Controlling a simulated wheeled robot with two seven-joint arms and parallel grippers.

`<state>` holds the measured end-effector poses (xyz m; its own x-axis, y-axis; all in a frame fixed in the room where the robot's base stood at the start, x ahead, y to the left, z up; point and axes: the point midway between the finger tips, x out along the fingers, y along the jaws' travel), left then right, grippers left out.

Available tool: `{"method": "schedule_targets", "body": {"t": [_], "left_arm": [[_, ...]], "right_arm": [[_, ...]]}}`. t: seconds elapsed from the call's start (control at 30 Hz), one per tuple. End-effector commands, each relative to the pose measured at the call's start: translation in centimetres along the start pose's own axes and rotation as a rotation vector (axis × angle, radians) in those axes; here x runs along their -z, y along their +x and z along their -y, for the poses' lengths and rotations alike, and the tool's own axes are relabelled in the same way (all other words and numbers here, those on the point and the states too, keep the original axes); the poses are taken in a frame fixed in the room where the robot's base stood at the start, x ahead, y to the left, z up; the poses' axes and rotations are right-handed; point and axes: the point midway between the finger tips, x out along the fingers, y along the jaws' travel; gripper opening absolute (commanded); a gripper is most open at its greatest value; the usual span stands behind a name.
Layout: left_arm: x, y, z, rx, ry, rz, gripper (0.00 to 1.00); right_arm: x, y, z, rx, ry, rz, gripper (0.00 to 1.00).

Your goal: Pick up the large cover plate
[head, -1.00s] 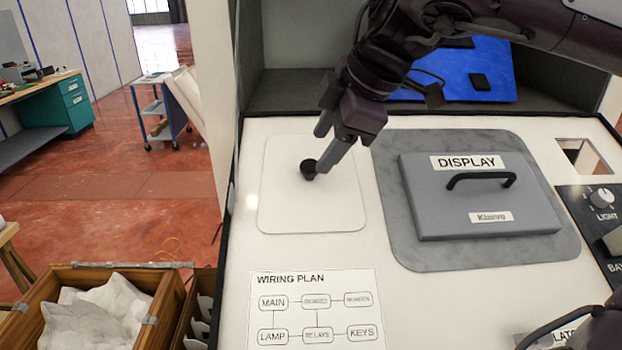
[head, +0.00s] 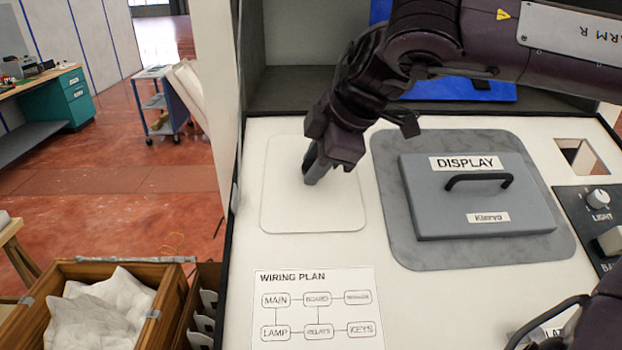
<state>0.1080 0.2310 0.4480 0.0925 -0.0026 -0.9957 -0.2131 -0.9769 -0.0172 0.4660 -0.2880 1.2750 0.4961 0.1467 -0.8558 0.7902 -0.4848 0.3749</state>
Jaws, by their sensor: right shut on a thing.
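The large cover plate (head: 290,211) is a thin white square with rounded corners. It lies flat on the white panel, left of the grey display unit. My right gripper (head: 314,172) reaches down over its middle from the upper right and is shut on its knob. The gripper's fingers hide the knob. I see no gap between the plate and the panel. My left gripper is not in view.
The grey DISPLAY cover (head: 474,200) with a black handle sits right of the plate. A WIRING PLAN sheet (head: 315,305) lies in front. A square opening (head: 581,157) and a LIGHT knob (head: 598,197) are at the right. A wooden crate (head: 165,320) stands at lower left.

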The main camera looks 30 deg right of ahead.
Motion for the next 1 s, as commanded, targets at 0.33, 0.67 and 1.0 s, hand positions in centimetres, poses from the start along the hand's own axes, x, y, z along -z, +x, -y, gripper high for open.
{"method": "schedule_targets", "body": {"t": [0.33, 0.67, 1.0], "left_arm": [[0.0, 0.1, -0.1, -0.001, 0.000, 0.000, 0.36], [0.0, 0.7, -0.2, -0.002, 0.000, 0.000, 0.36], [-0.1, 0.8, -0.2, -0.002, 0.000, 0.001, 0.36]], "right_arm": [[0.1, -0.2, -0.1, -0.001, 0.000, 0.001, 0.01], [1.9, -4.4, -2.1, -0.008, 0.000, 0.001, 0.01], [5.4, -12.9, -5.7, -0.005, 0.001, 0.002, 0.01]]}}
